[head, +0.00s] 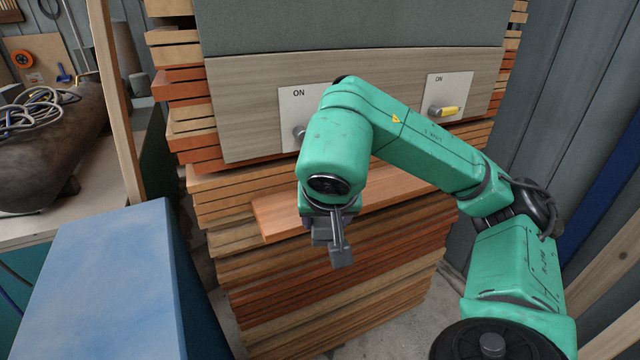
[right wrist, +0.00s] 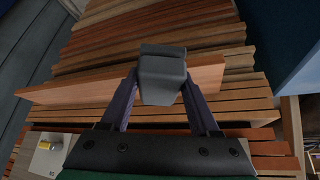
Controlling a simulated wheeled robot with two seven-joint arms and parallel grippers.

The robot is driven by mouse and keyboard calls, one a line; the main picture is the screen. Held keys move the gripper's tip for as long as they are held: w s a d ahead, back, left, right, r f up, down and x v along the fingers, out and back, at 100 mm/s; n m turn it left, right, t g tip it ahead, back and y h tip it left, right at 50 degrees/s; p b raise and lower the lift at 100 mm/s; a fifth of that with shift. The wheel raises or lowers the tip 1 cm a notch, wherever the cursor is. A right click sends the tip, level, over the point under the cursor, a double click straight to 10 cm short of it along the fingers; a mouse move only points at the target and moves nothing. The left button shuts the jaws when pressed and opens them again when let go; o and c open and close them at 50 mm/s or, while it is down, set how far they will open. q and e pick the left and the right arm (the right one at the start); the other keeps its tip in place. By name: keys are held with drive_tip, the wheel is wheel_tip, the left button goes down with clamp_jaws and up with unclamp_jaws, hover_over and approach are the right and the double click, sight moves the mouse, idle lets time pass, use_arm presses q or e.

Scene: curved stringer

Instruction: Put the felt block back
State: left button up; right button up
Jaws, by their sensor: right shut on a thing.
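My right gripper (head: 335,240) hangs down in front of the stacked wood, below the panel. In the right wrist view its two fingers are shut on a dark grey felt block (right wrist: 162,75), one finger on each side. In the head view the block is hard to tell from the grey fingers. The held block is in front of an orange-brown board (head: 275,218) that juts from the stack; the board also shows behind it in the wrist view (right wrist: 80,90). I cannot tell whether block and board touch. My left gripper is not in view.
A wooden panel (head: 240,115) above the board carries two white plates, one with a grey knob (head: 300,133) and one with a yellow-handled knob (head: 446,111). Several wooden slats (head: 300,300) are stacked below. A blue box (head: 105,275) stands at the left, beside a cluttered bench.

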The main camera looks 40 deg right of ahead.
drive_tip(key=w+d, duration=0.4)
drive_tip(key=w+d+f+b, duration=0.1)
drive_tip(key=w+d, duration=0.1)
drive_tip(key=w, duration=0.1)
drive_tip(key=shift+d, duration=0.2)
drive_tip(key=w+d, duration=0.2)
drive_tip(key=w, duration=0.1)
drive_tip(key=w+d+p, duration=0.1)
drive_tip(key=shift+w+d+r, duration=0.2)
drive_tip(key=shift+d+r, duration=0.15)
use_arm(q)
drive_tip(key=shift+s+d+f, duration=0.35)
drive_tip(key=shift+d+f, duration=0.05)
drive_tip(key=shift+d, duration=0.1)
use_arm(e)
drive_tip(key=shift+w+d+f, duration=0.1)
drive_tip(key=shift+d+f, duration=0.05)
drive_tip(key=shift+f, duration=0.8)
drive_tip(key=shift+w+d+f, duration=0.1)
drive_tip(key=shift+f, duration=0.8)
drive_tip(key=shift+f, duration=0.1)
drive_tip(key=shift+a+f, duration=0.1)
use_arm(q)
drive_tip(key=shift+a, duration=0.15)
use_arm(e)
drive_tip(key=o, duration=1.3)
